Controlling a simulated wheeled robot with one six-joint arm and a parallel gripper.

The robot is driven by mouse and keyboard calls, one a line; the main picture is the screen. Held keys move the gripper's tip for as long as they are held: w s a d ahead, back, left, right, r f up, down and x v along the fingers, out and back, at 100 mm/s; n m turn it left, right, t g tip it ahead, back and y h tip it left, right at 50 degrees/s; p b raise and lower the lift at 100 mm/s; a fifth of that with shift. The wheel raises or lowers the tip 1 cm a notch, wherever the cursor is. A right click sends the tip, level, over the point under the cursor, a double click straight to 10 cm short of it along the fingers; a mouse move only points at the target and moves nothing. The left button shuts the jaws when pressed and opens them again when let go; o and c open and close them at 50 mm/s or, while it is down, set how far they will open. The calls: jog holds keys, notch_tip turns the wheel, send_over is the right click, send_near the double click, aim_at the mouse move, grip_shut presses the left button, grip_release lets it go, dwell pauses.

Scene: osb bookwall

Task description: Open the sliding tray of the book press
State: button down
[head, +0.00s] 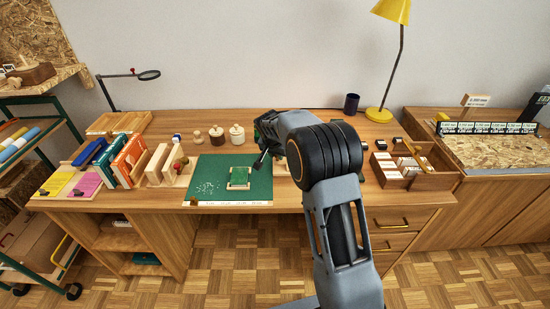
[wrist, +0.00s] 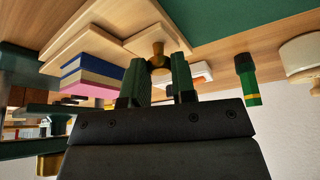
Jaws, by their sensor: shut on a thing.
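In the wrist view, my gripper (wrist: 160,66) has its two green fingers on either side of a small brown knob (wrist: 158,50) and is shut on it. The knob is at the edge of pale wooden boards (wrist: 110,25), which look like part of the book press and its tray. A stack of blue, cream and pink books (wrist: 90,76) lies against these boards. How far the tray stands out cannot be told. In the head view, my arm covers most of the press and the fingertips are not clear.
A green cutting mat (head: 255,187) lies left of my arm. Wooden jars (head: 217,136) stand behind it, books (head: 128,160) at the left. A wooden box of cards (head: 430,182) and a yellow lamp (head: 379,115) stand to the right. Bare desk shows at the front right.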

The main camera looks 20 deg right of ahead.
jog(key=shift+a, duration=0.1)
jog(key=c, duration=1.2)
grip_release()
jog(key=v, duration=1.4)
jog(key=shift+p, duration=0.4)
jog(key=shift+w, duration=0.1)
